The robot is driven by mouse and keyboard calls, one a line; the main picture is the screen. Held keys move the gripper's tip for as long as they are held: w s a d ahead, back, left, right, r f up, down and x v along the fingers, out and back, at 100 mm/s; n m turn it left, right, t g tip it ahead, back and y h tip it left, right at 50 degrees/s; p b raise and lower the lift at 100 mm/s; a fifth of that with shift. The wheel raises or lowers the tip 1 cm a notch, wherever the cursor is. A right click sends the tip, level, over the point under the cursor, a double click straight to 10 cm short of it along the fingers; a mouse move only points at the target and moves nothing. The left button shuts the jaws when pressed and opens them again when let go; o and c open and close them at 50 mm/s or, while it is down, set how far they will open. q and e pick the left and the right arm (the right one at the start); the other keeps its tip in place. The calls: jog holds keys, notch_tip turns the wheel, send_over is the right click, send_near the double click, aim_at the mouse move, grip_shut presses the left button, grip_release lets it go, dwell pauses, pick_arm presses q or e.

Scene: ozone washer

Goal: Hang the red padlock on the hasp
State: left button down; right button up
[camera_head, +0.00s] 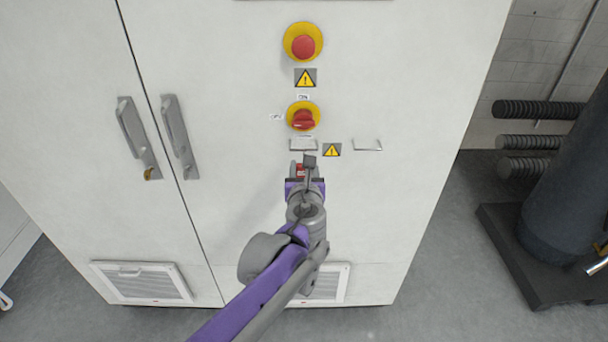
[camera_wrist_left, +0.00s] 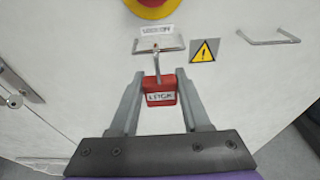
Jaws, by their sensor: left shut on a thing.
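The red padlock (camera_wrist_left: 160,97), with a white "LOCK" label, sits between the fingers of my left gripper (camera_wrist_left: 161,82), which is shut on it. Its grey shackle (camera_wrist_left: 156,65) points up and overlaps the lower edge of a silver hasp (camera_wrist_left: 172,45) below the rotary switch. I cannot tell whether the shackle passes through the hasp or is only in front of it. In the head view, my left gripper (camera_head: 304,172) hides most of the padlock (camera_head: 301,171), just under the hasp (camera_head: 297,145). My right gripper is not in view.
A second silver bracket (camera_head: 367,145) is to the right, past a yellow warning sign (camera_head: 332,150). A red rotary switch (camera_head: 303,118) and a red push button (camera_head: 303,46) are above. Door handles (camera_head: 180,138) stick out at left.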

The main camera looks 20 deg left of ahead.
pick_arm(q)
jog(key=shift+f+b+x, duration=0.2)
jog(key=shift+b+x, duration=0.5)
jog(key=shift+x, duration=1.8)
jog(key=shift+f, duration=0.1)
jog(key=shift+c, duration=1.4)
grip_release()
